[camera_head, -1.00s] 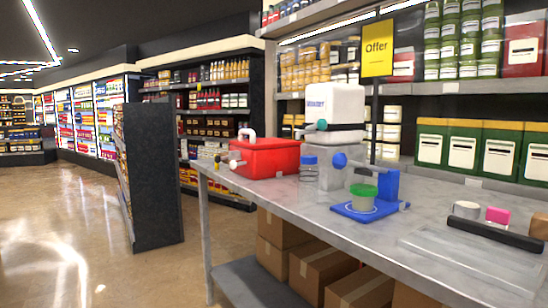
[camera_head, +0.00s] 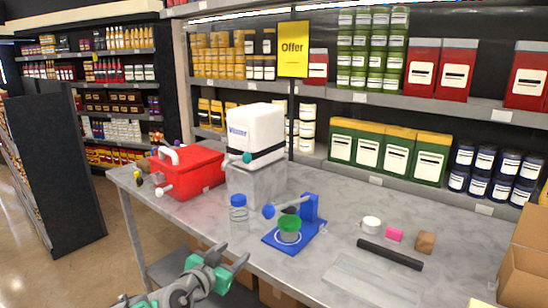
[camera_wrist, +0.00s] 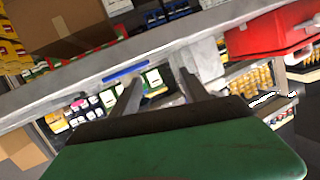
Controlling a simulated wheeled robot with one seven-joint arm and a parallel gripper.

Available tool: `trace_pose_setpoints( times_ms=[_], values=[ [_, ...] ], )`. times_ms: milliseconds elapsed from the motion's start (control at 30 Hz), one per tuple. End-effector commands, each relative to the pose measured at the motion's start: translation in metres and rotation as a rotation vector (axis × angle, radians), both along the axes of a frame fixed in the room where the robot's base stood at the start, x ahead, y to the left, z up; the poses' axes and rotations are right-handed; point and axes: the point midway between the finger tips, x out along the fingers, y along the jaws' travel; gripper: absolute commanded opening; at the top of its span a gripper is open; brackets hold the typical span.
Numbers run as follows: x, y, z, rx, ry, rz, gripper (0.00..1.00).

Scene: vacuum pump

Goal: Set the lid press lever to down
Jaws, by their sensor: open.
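The blue lid press (camera_head: 309,208) stands on the counter, with a blue ball knob (camera_head: 269,211) on its lever. The lever sticks out to the left, above and beside a small jar with a green lid (camera_head: 289,224) on the press base. The lever looks close to level, tipped slightly down at the knob; its exact angle is hard to judge. My gripper (camera_head: 233,256) is open and empty in front of the counter's front edge, left of and nearer than the press. Its two dark fingers show apart in the wrist view (camera_wrist: 158,84). A blue strip there may be the press base.
Left of the press are a clear bottle with blue cap (camera_head: 238,212), a white-topped machine (camera_head: 255,130) and a red box (camera_head: 187,172).

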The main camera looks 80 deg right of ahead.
Motion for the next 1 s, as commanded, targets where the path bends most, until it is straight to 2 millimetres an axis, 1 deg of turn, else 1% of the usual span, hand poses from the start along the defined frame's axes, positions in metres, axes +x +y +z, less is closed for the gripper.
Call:
trace_pose_setpoints(
  times_ms=[33, 100, 200, 267, 367, 600, 700, 800, 1000],
  values=[
    [-0.026, -0.012, 0.050, -0.079, -0.002, -0.062, 0.53],
    [-0.050, -0.022, 0.080, -0.172, -0.006, -0.114, 0.53],
    [-0.067, -0.027, 0.100, -0.246, -0.006, -0.146, 0.53],
    [-0.071, -0.030, 0.103, -0.262, -0.005, -0.155, 0.53],
    [-0.076, -0.042, 0.102, -0.265, -0.003, -0.158, 0.53],
    [-0.088, -0.087, 0.102, -0.262, -0.004, -0.157, 0.53],
    [-0.090, -0.098, 0.101, -0.263, -0.006, -0.154, 0.53],
    [-0.091, -0.102, 0.100, -0.263, -0.005, -0.153, 0.53],
    [-0.090, -0.103, 0.100, -0.262, -0.005, -0.152, 0.53]
  ],
)
